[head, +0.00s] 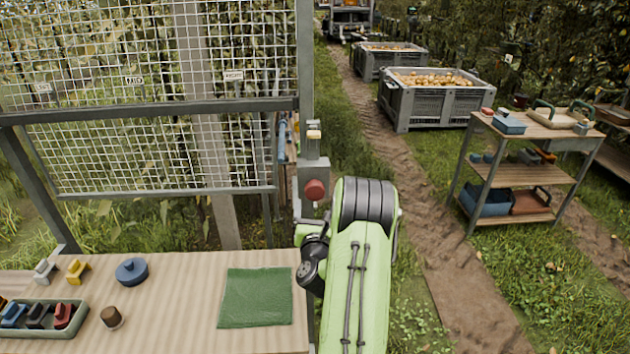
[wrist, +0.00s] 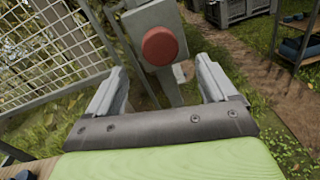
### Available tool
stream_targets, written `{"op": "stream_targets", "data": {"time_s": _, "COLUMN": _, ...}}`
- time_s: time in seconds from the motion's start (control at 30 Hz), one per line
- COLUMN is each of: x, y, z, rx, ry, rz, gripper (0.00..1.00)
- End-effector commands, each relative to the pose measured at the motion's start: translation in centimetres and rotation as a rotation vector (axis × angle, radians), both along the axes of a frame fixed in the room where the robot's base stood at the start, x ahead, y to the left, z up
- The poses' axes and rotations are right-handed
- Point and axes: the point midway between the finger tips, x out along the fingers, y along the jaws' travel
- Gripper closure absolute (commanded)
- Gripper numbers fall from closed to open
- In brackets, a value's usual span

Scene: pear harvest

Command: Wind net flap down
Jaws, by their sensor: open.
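The net flap (head: 150,155) is a white wire-like mesh in a grey frame, hanging below a grey crossbar in the head view; its bottom bar (head: 165,191) is above table height. It also shows at upper left in the wrist view (wrist: 50,50). A round red knob (head: 314,190) sits on a grey box (head: 312,168) on the post to the right of the net. In the wrist view the red knob (wrist: 161,48) is ahead of and between my fingers. My gripper (wrist: 162,82) is open and empty, apart from the knob. In the head view my arm hides it.
A shelf cart (head: 525,170) stands right; pear crates (head: 435,98) line the dirt path.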

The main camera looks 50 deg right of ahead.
Motion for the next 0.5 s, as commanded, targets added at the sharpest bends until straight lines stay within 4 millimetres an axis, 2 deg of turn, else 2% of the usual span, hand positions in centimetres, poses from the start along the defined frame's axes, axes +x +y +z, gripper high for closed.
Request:
{"op": "stream_targets", "data": {"time_s": 0.03, "x": 0.4, "y": -0.6, "z": 0.7, "rx": 0.002, "ry": 0.001, "rz": -0.002, "gripper": 0.15}}
{"op": "stream_targets", "data": {"time_s": 0.5, "x": 4.9, "y": -6.3, "z": 0.5, "rx": -0.002, "ry": -0.003, "rz": 0.000, "gripper": 0.15}}
